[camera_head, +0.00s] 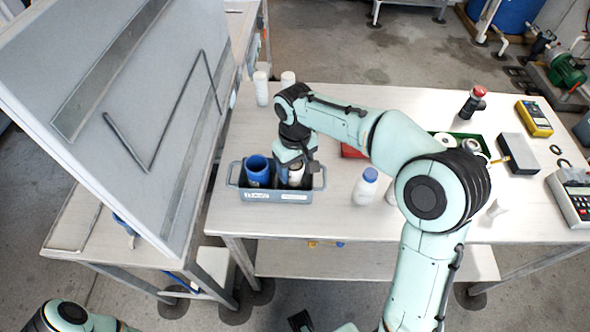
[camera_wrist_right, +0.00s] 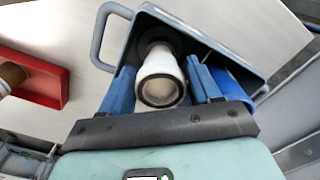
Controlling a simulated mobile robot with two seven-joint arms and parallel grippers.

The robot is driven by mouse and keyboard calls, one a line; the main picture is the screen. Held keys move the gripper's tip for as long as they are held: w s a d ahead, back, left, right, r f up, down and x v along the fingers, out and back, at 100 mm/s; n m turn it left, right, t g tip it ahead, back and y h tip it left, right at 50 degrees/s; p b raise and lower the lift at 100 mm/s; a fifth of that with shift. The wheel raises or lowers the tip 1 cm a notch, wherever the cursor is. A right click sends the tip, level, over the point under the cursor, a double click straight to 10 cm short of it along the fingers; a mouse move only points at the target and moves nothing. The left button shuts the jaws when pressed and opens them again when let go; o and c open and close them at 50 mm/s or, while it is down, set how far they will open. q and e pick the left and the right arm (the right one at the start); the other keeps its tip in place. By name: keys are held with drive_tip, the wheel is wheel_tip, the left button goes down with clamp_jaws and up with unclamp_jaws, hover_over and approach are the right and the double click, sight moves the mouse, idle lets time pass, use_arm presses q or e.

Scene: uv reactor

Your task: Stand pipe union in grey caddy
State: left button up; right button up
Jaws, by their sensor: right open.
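The grey caddy (camera_head: 275,196) stands on the workbench near its left front edge; its rim and handle also show in the wrist view (camera_wrist_right: 104,38). A white pipe union (camera_wrist_right: 160,75) stands in one compartment, the right one in the head view, where its white top (camera_head: 296,174) shows below my gripper. My right gripper (camera_head: 293,165) is over that compartment, pointing down. In the wrist view its blue fingers (camera_wrist_right: 160,90) are open, one on each side of the union, with gaps visible. The union's lower end is hidden inside the caddy.
A blue cup-like part (camera_head: 257,169) fills the caddy's left compartment. A white bottle with a blue cap (camera_head: 366,187) stands right of the caddy. White cylinders (camera_head: 262,88) stand behind. A red tray (camera_wrist_right: 40,80) lies beside the caddy. A large grey panel (camera_head: 130,110) rises at left.

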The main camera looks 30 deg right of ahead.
wheel_tip(320, 180, up, 10)
drive_tip(key=shift+p, duration=0.8)
